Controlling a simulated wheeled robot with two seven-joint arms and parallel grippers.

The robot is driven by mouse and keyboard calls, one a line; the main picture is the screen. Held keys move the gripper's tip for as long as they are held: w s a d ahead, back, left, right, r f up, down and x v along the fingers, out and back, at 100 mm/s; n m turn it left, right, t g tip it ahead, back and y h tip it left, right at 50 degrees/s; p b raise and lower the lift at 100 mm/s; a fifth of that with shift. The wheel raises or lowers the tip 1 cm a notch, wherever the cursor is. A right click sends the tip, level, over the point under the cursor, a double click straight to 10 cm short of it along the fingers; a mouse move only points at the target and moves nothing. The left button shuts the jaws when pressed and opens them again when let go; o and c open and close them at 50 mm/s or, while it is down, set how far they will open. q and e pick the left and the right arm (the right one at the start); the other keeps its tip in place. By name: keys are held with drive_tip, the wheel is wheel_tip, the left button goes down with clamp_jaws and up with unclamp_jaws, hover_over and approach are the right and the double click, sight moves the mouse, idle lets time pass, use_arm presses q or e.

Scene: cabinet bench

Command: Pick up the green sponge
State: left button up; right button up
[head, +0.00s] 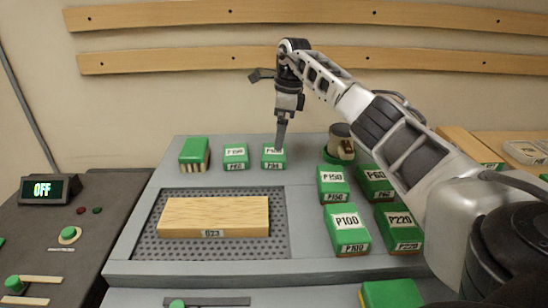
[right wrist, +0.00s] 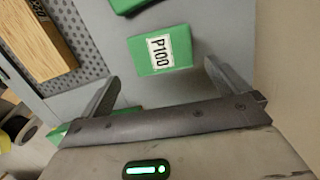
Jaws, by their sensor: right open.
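Several green blocks with white grit labels sit on the grey bench top; no label says sponge. My right gripper (head: 281,143) points down just above or beside the rightmost labelled block of the back row (head: 273,162). In the right wrist view my right gripper (right wrist: 165,88) is open, with a green block labelled P100 (right wrist: 160,65) ahead between the finger lines and nothing in the jaws. I cannot tell whether the fingers touch it. Another green block (head: 236,156) stands left of it. A green-topped block with tan ribbed sides (head: 194,152) is at the row's left end. My left gripper is not in view.
A wooden board (head: 214,215) lies on a perforated mat (head: 180,250) in front of the back row. More green blocks (head: 347,230) stand at the right, near a round container (head: 341,140). A display reading OFF (head: 45,189) is at the left.

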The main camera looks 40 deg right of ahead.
sight(274, 156)
drive_tip(key=shift+w+a+f, duration=0.15)
drive_tip(key=shift+w+f, duration=0.05)
drive_tip(key=shift+f, duration=0.8)
drive_tip(key=shift+w+a+f, duration=0.1)
drive_tip(key=shift+w+f, duration=0.05)
drive_tip(key=shift+f, duration=0.9)
drive_tip(key=shift+w+a+f, duration=0.15)
drive_tip(key=shift+w+f, duration=0.05)
drive_tip(key=shift+f, duration=0.8)
drive_tip(key=c, duration=0.8)
